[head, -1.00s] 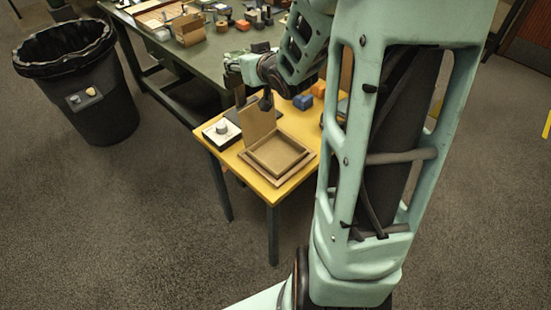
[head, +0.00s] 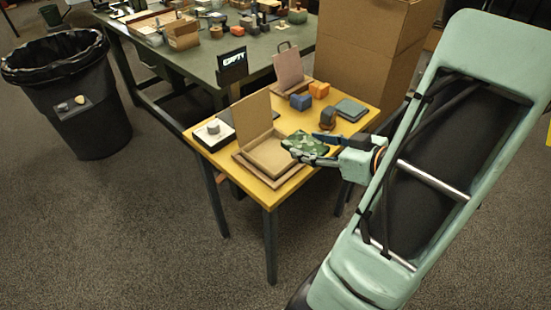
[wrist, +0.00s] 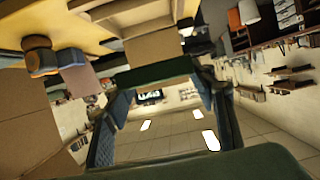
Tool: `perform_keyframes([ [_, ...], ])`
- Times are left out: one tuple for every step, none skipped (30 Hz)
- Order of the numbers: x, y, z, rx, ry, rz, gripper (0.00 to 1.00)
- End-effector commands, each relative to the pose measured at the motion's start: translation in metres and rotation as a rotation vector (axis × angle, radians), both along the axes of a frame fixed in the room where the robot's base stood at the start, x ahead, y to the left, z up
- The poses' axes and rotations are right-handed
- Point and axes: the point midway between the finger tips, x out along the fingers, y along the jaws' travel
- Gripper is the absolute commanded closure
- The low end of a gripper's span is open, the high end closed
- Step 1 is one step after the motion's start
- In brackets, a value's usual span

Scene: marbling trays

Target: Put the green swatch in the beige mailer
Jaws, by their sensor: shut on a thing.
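The green swatch (head: 303,142) is a flat piece with a mottled dark and light green pattern. My gripper (head: 308,147) is shut on it, at the right side of the beige mailer. The swatch looks raised above the mailer's right edge. In the wrist view the swatch (wrist: 155,72) shows as a dark green bar between the fingers. The beige mailer (head: 262,180) is an open tan cardboard box with its lid upright at the back left. It stands at the front of the yellow table, and the visible part of its inside looks empty.
A white tray (head: 202,138) with a grey knob lies left of the mailer. Behind are a second box with a pinkish lid (head: 289,67), blue (head: 300,101) and orange (head: 319,90) blocks, and a grey-green pad (head: 352,109). A black sign (head: 232,66) stands behind the lid.

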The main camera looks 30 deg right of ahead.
Motion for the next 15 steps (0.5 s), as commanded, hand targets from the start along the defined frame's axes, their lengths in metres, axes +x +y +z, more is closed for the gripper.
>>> perform_keyframes([
  [0.008,0.003,-0.007,0.0,0.0,0.006,0.73],
  [0.015,0.005,-0.01,0.0,-0.001,0.007,0.73],
  [0.024,0.006,-0.015,-0.001,-0.001,0.008,0.73],
  [0.032,0.008,-0.019,-0.001,0.0,0.009,0.73],
  [0.039,0.01,-0.022,0.001,-0.001,0.009,0.73],
  [0.049,0.011,-0.027,0.0,-0.001,0.009,0.73],
  [0.057,0.012,-0.03,-0.001,-0.001,0.008,0.73],
  [0.064,0.014,-0.034,-0.001,0.0,0.008,0.73],
  [0.074,0.016,-0.038,0.0,0.0,0.008,0.73],
  [0.081,0.017,-0.041,-0.001,-0.001,0.007,0.73],
  [0.087,0.018,-0.047,0.001,0.0,0.006,0.73],
  [0.093,0.019,-0.057,0.002,0.002,0.004,0.73],
  [0.097,0.02,-0.062,0.001,0.002,0.005,0.73],
  [0.102,0.02,-0.067,0.002,0.001,0.003,0.73],
  [0.107,0.021,-0.073,0.001,0.001,0.004,0.73],
])
